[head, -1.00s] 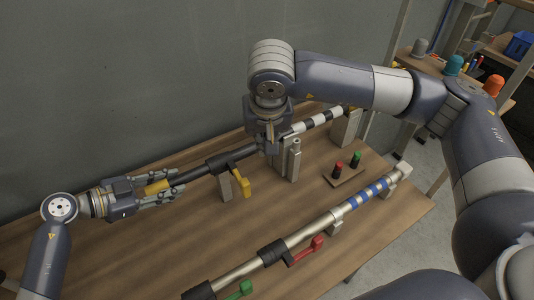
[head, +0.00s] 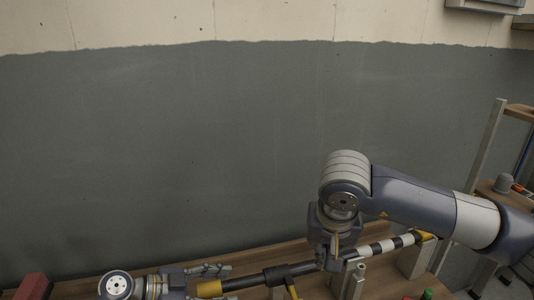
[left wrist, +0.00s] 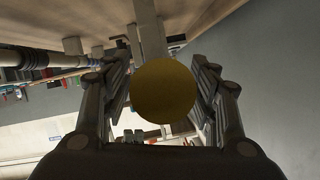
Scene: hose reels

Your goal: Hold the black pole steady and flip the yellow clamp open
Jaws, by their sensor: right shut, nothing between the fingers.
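The black pole (head: 251,281) lies along the bench at the bottom of the head view, with a yellow left end and a black-and-white right part. My left gripper (head: 209,272) is around the yellow end. The yellow clamp (head: 292,291) hangs from a dark collar and is cut off by the lower edge. My right gripper (head: 329,264) is shut and empty, pointing down by the pole, right of the clamp. Its fingertips are hard to make out.
A grey post (head: 356,281) stands just right of my right gripper, and a pale support block (head: 416,258) holds the pole's right part. A shelf rack (head: 487,175) stands at the right. The grey wall (head: 180,150) is close behind the bench.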

